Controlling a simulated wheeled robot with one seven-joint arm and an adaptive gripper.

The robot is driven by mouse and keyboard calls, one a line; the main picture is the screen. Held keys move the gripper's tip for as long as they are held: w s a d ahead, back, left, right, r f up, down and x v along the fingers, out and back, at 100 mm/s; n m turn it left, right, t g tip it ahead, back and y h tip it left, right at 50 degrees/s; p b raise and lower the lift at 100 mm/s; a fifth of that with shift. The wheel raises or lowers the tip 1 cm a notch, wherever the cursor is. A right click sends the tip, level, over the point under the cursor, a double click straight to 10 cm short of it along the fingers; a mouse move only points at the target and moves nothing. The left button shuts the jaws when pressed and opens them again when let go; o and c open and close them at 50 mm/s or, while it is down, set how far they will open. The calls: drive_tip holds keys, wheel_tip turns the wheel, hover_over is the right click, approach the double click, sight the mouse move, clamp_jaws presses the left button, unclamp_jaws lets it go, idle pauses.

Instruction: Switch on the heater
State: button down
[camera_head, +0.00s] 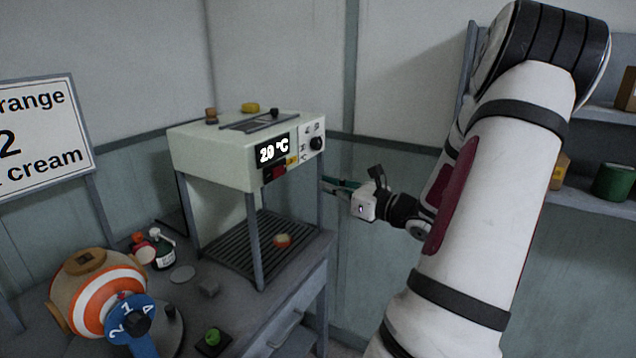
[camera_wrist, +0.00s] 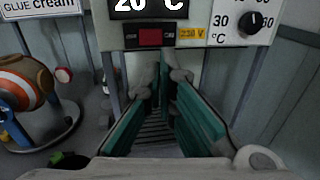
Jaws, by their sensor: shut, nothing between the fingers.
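The heater (camera_head: 215,155) is a pale box on grey legs, with a display (camera_head: 272,151) reading 20 °C. Its red switch (camera_head: 275,173) sits below the display; in the wrist view the red switch (camera_wrist: 150,37) is at the top centre. Whether it is on or off is too small to tell. A dial knob (camera_wrist: 254,22) is at the right of the panel, with a temperature scale. My gripper (camera_head: 326,184) is at the heater's right side, lower than the panel. In the wrist view my gripper's teal fingers (camera_wrist: 166,76) are shut and empty, their tips below the switch.
Under the heater is a slatted grate (camera_head: 250,244) with a small orange-and-white item (camera_head: 283,240). A sign (camera_head: 40,137) is at left, a shelf (camera_head: 590,200) at right.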

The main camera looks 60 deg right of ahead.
sight(284, 169)
drive_tip(key=w, duration=0.8)
drive_tip(key=w+d, duration=0.1)
drive_tip(key=w, duration=0.3)
drive_tip(key=shift+w, duration=0.2)
drive_tip(key=shift+w+d+r+n+y+p, duration=0.15)
drive_tip(key=shift+n+y+p, duration=0.15)
drive_tip(key=shift+y+p, duration=0.3)
drive_tip(key=shift+w+n+y+p, duration=0.15)
drive_tip(key=shift+n+y+p, duration=0.15)
drive_tip(key=shift+y+p, duration=0.1)
drive_tip(key=shift+s+d, duration=0.1)
drive_tip(key=shift+s, duration=0.15)
drive_tip(key=s+d, duration=0.3)
drive_tip(key=s, duration=1)
